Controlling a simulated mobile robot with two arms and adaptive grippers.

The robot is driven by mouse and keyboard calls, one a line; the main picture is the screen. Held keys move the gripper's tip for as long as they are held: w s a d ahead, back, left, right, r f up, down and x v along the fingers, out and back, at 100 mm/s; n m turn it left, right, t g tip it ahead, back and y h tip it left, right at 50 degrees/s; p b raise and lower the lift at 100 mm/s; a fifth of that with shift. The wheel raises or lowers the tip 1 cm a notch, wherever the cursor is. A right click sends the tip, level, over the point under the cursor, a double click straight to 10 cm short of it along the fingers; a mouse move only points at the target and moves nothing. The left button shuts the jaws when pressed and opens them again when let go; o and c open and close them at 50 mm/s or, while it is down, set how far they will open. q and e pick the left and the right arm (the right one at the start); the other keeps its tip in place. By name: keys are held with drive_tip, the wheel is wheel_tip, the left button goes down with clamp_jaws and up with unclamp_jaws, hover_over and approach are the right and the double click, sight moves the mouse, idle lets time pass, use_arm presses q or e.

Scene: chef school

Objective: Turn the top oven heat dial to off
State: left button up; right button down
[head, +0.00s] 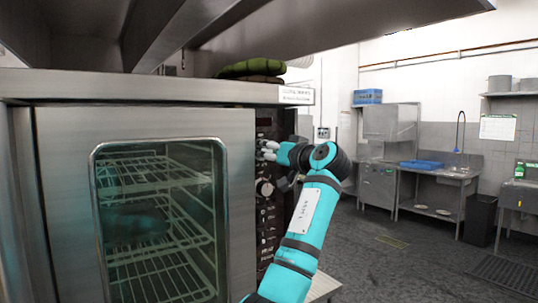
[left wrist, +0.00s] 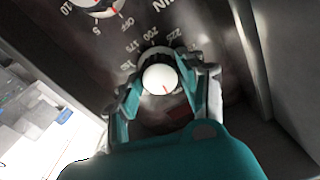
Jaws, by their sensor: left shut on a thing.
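The top oven heat dial (left wrist: 160,79) is a round white knob with a red mark, ringed by temperature numbers such as 175, 200 and 225 in the left wrist view. My left gripper (left wrist: 166,88) has one finger on each side of it and is shut on it. In the head view my left gripper (head: 269,150) is at the upper part of the oven's dark control panel (head: 266,215), where it mostly hides this dial. My right gripper is not in view.
Another dial (head: 265,187) sits lower on the panel. A dial marked OFF, 5 and 10 (left wrist: 98,6) shows at the wrist view's top edge. The oven's glass door (head: 160,220) is closed at left. Open floor (head: 400,265) lies to the right.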

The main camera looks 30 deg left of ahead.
use_arm(q)
drive_tip(key=shift+f+n, duration=0.3)
drive_tip(key=shift+n, duration=0.2)
drive_tip(key=o, duration=1.2)
drive_tip(key=shift+r, duration=0.15)
drive_tip(key=v, duration=1.2)
